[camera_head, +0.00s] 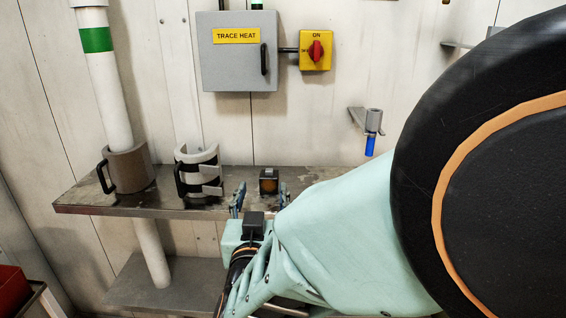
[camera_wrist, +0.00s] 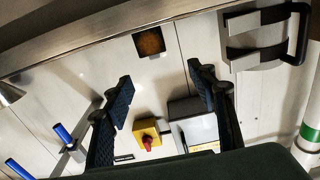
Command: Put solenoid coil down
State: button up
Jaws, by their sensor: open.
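The solenoid coil seems to be the small dark block with a copper-brown face (camera_head: 268,182), resting upright on the metal shelf (camera_head: 88,199). It also shows near the top of the wrist view (camera_wrist: 149,42), at the shelf. My gripper (camera_head: 260,197) is open, its two dark blue fingers spread to either side of the coil as seen from the head. In the wrist view the fingers (camera_wrist: 158,76) are wide apart with nothing between their tips, and the coil lies beyond them, apart from both.
A black-handled clamp collar (camera_head: 200,172) and a brown sleeve (camera_head: 129,168) around a white pipe stand left on the shelf. The grey trace heat box (camera_head: 238,70) and yellow switch (camera_head: 316,50) are on the wall above. A bracket holds a blue-tipped part (camera_head: 370,144) at right.

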aim_at(269, 173)
jog(key=w, duration=0.3)
jog(key=w+b, duration=0.1)
jog(key=w, duration=0.3)
jog(key=w+d+b, duration=0.1)
jog(key=w, duration=0.2)
jog(key=shift+w+f, duration=0.3)
jog(key=shift+f, duration=0.1)
jog(key=shift+c, duration=0.2)
jog(key=c, duration=1.2)
grip_shut()
jog(key=shift+r, duration=0.15)
